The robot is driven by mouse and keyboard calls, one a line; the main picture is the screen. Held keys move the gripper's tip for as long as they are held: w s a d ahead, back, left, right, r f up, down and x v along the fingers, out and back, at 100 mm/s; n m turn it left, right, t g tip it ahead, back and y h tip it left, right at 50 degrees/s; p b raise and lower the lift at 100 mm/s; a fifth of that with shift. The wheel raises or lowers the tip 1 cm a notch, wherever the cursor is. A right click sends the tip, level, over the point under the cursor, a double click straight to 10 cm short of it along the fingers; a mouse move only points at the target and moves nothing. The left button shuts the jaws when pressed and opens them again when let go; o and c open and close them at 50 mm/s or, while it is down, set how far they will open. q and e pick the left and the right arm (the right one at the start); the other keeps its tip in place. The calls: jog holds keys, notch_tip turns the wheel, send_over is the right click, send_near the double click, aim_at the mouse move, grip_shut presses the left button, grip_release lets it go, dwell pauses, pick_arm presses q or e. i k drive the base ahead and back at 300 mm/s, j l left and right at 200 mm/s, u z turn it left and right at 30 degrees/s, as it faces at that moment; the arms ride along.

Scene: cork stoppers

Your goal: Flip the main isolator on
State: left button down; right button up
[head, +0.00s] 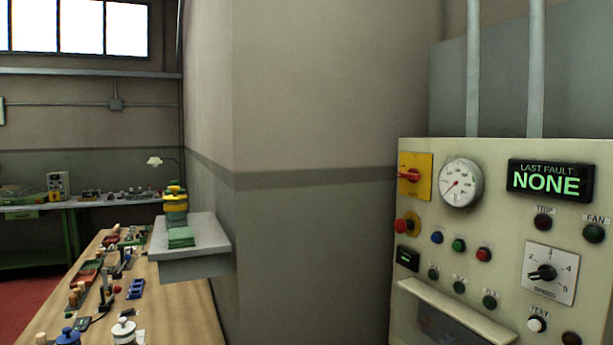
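The main isolator looks to be the red rotary handle (409,175) on a yellow plate (428,168) at the upper left of the cream control panel (492,215). The handle lies roughly level, pointing left; any on or off lettering is too small to read. Neither of my grippers shows in the head view.
The panel also bears a dial gauge (461,183), a display (549,180) reading "LAST FAULT NONE", a red knob (404,226), a speed dial (549,273) and several buttons. A shelf (194,258) and cluttered wooden bench (165,308) stand left. Space before the panel looks clear.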

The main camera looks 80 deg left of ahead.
aim_at(412, 175)
jog(key=u, duration=1.9)
jog(key=i+j+u, duration=0.2)
jog(key=j+u, duration=0.15)
jog(key=j, duration=0.2)
